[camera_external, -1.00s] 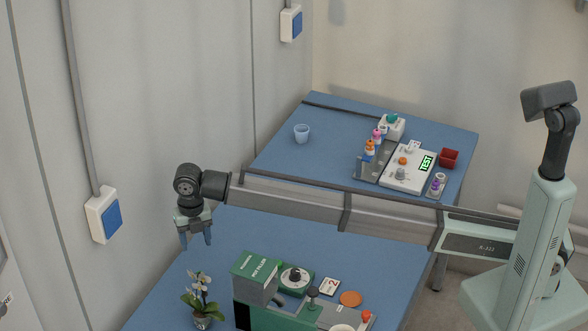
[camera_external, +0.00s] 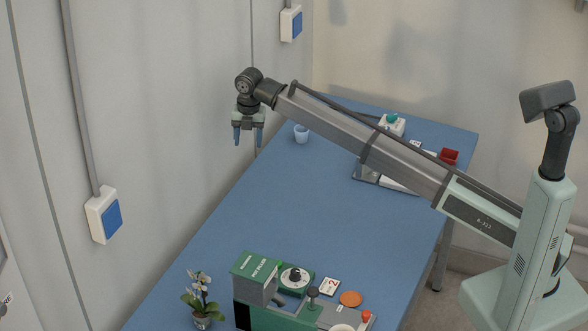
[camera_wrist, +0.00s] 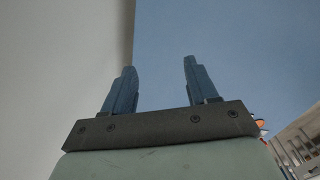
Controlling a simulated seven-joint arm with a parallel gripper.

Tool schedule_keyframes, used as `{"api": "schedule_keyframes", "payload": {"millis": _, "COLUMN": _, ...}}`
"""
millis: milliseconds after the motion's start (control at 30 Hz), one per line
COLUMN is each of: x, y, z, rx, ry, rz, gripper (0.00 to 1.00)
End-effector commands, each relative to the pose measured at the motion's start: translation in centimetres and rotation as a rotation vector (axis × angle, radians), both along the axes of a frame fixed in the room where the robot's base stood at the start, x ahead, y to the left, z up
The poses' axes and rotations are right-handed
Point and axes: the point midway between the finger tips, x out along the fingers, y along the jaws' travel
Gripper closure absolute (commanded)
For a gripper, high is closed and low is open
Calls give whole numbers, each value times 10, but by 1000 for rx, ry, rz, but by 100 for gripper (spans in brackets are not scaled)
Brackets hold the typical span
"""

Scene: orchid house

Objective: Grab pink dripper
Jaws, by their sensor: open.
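My gripper (camera_external: 248,138) is open and empty, fingers pointing down, high near the left wall and left of the light blue cup (camera_external: 302,134). In the wrist view its two blue-grey fingers (camera_wrist: 158,68) stand apart with nothing between them. The pink dripper is not visible now; my arm covers its place at the grey rack (camera_external: 366,173) in the external view. In the wrist view, a small orange-and-white item (camera_wrist: 262,125) shows at the right edge, too cut off to name.
A white box with a green knob (camera_external: 391,124) and a red container (camera_external: 449,156) stand at the back right. In front are a green machine (camera_external: 262,275), an orange disc (camera_external: 350,298) and a potted orchid (camera_external: 201,302). The blue table middle (camera_external: 290,210) is clear.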

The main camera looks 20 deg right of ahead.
Motion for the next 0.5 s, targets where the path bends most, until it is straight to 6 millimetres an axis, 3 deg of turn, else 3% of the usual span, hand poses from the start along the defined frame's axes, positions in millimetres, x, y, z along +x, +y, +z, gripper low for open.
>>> {"api": "schedule_keyframes", "payload": {"millis": 33, "x": 17, "y": -31, "z": 4, "rx": 4, "ry": -5, "rz": -36, "gripper": 42}}
{"api": "schedule_keyframes", "payload": {"millis": 200, "x": 61, "y": -120, "z": 20, "rx": 18, "ry": -22, "rz": -141, "gripper": 42}}
{"api": "schedule_keyframes", "payload": {"millis": 333, "x": 84, "y": -186, "z": 30, "rx": 24, "ry": -34, "rz": -216, "gripper": 42}}
{"api": "schedule_keyframes", "payload": {"millis": 500, "x": 98, "y": -256, "z": 41, "rx": 30, "ry": -44, "rz": -294, "gripper": 42}}
